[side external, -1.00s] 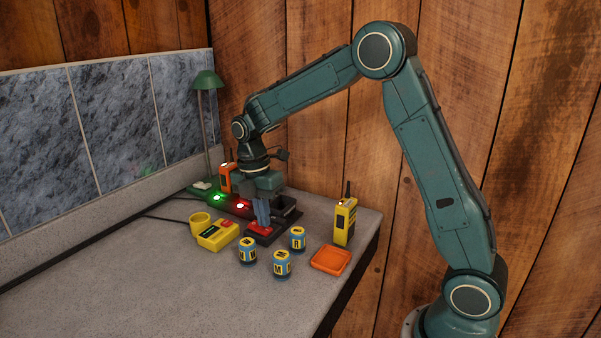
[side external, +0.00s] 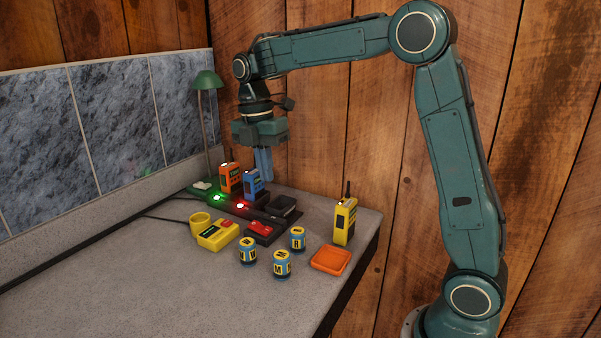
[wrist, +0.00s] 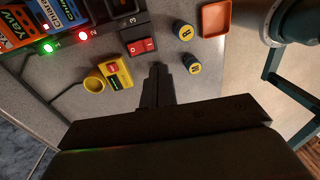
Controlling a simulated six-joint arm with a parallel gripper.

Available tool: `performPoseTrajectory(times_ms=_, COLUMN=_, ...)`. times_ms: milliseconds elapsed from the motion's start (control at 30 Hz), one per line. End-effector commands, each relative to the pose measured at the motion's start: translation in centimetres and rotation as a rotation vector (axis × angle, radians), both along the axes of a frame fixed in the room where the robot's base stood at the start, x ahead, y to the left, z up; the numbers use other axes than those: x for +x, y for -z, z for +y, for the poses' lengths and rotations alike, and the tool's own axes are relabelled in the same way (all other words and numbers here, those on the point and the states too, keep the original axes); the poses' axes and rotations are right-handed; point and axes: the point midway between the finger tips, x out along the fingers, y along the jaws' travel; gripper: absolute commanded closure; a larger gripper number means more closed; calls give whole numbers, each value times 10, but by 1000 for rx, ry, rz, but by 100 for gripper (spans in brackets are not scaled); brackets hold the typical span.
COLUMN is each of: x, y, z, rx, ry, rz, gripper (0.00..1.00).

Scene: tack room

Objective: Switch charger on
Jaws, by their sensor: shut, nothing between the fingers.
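The charger (side external: 228,206) is a dark strip at the back of the bench. An orange radio (side external: 230,177) and a blue radio (side external: 253,183) stand in its bays; the third bay (side external: 283,206) looks empty. A green light (side external: 217,198) and a red light (side external: 240,206) glow on its front. A red rocker switch (side external: 260,227) sits in a dark housing in front of the empty bay; it also shows in the wrist view (wrist: 142,46). I cannot tell for sure which side is pressed. My gripper (side external: 264,178) is shut and empty, above and apart from the charger.
A yellow box with a red button (side external: 217,234) and a yellow cup (side external: 200,224) stand left of the switch. Blue-and-yellow cans (side external: 282,264) stand in front. A yellow radio (side external: 345,221) and an orange tray (side external: 331,260) are at right. The front left bench is clear.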

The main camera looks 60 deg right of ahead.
Motion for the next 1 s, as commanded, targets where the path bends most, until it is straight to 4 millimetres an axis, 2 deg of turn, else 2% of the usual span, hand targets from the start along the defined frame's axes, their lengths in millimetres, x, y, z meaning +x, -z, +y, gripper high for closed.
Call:
performPoseTrajectory(times_ms=100, x=-1, y=-13, z=0, rx=-1, ry=0, rz=-2, gripper=100)
performPoseTrajectory(times_ms=233, x=-2, y=-19, z=0, rx=0, ry=0, rz=0, gripper=100)
performPoseTrajectory(times_ms=733, x=-4, y=-22, z=0, rx=-2, ry=8, rz=-3, gripper=100)
performPoseTrajectory(times_ms=867, x=-10, y=-26, z=2, rx=-9, ry=45, rz=-21, gripper=100)
performPoseTrajectory(times_ms=1000, x=-25, y=-33, z=5, rx=-22, ry=135, rz=-57, gripper=100)
